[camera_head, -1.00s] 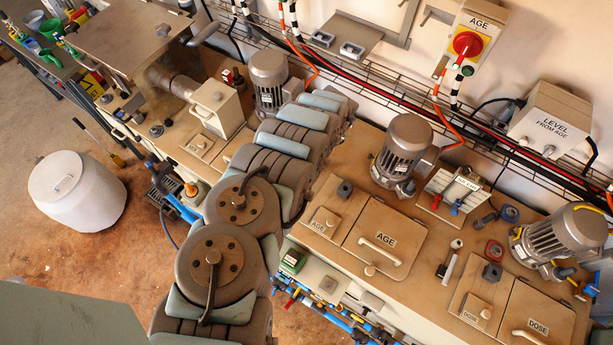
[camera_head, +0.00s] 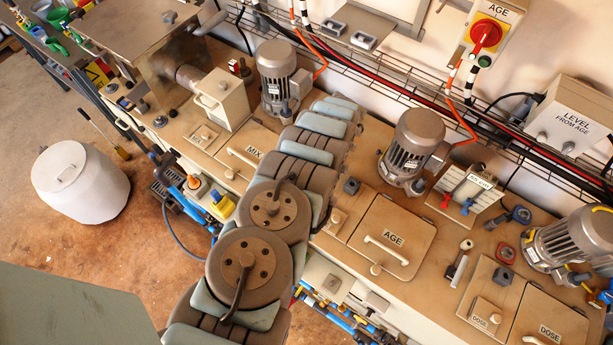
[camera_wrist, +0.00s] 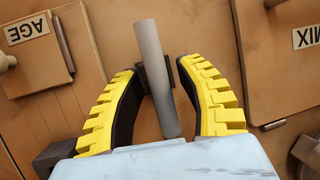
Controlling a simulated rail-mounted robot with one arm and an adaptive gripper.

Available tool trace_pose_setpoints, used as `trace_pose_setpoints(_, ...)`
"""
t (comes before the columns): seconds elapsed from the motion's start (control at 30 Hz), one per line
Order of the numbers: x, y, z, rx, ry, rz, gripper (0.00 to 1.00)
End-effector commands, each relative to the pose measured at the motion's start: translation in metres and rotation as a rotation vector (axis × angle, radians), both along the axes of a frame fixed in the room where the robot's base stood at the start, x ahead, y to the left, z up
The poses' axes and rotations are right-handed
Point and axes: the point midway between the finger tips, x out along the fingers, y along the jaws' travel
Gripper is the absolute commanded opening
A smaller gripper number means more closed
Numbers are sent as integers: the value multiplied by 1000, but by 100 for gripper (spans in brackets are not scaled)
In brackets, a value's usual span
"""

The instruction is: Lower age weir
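In the wrist view, a grey upright rod (camera_wrist: 156,80) stands with a dark block beside it on the tan deck, between the AGE-labelled lid (camera_wrist: 38,50) and the MIX-labelled lid (camera_wrist: 290,40). It looks like the age weir's handle. My gripper (camera_wrist: 163,68) has its two yellow-ridged fingers spread on either side of the rod, with gaps visible. Whether a finger touches the dark block cannot be told. In the head view my arm hides the rod and my gripper. The AGE lid also shows in the head view (camera_head: 392,235), shut, with a pale handle.
A grey motor (camera_head: 412,148) stands behind the AGE lid, and another (camera_head: 278,80) is left of my arm. The DOSE lid (camera_head: 550,325) is at right. A wire cable tray (camera_head: 395,85) runs along the wall. A white drum (camera_head: 80,182) stands on the floor at left.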

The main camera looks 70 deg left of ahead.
Motion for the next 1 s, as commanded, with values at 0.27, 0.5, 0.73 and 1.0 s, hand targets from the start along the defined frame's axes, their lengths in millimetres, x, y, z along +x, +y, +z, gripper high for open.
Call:
trace_pose_setpoints(0.27,0,0,0,-1,1,0,45)
trace_pose_setpoints(0.5,5,1,10,0,0,0,45)
trace_pose_setpoints(0.73,18,4,39,0,0,0,45)
trace_pose_setpoints(1.0,37,10,80,3,-2,-1,45)
